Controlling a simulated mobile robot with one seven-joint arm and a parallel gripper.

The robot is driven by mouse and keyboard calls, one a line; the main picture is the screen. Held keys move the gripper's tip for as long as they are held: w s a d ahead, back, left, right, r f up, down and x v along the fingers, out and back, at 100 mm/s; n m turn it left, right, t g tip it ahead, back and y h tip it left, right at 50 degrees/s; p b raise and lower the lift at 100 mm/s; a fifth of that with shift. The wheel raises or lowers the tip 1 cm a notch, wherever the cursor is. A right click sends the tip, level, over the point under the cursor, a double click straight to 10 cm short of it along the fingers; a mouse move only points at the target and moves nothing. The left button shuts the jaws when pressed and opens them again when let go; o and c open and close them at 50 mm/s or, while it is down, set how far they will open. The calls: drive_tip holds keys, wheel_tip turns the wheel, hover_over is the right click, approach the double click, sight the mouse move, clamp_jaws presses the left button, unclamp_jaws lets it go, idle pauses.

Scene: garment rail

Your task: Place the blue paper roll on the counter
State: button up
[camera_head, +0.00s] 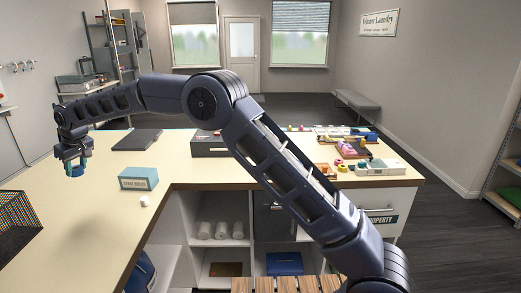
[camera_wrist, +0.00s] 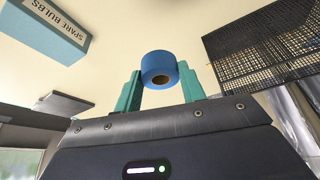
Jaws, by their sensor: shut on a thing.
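The blue paper roll (camera_wrist: 159,64) shows in the wrist view as a short blue cylinder with a brown core hole. My gripper (camera_wrist: 160,84) has its two teal fingers shut on the roll's sides. In the head view my gripper (camera_head: 75,160) points down over the left part of the cream counter (camera_head: 95,220). The roll (camera_head: 76,172) shows there as a small blue patch between the fingertips, partly hidden by them. I cannot tell whether its underside touches the counter.
A teal "Spare Bulbs" box (camera_head: 138,179) stands right of my gripper, with a small white object (camera_head: 145,201) near it. A black mesh basket (camera_head: 18,222) is at the front left. A dark flat item (camera_head: 138,140) lies behind. Counter between box and basket is clear.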

drive_tip(key=w+d+r+m+t+h, duration=0.15)
drive_tip(key=w+d+m, duration=0.55)
drive_tip(key=w+d, duration=2.55)
drive_tip(key=w+d+m+t+h, duration=0.1)
drive_tip(key=w+d+m, duration=0.2)
drive_tip(key=d, duration=1.2)
drive_tip(key=w+d+m+t+h, duration=0.15)
drive_tip(key=w+d, duration=0.25)
drive_tip(key=d, duration=1.1)
drive_tip(key=m+g+h, duration=0.2)
drive_tip(key=m+h, duration=0.1)
drive_tip(key=m, duration=0.7)
hover_over(346, 176)
drive_tip(key=s, duration=0.1)
drive_tip(key=f, duration=0.2)
drive_tip(key=shift+n, duration=0.25)
drive_tip(key=f, duration=1.9)
drive_tip(key=shift+s+a+f, duration=0.15)
drive_tip(key=shift+s+a, duration=0.05)
drive_tip(key=shift+a, duration=0.2)
drive_tip(key=shift+f, duration=0.15)
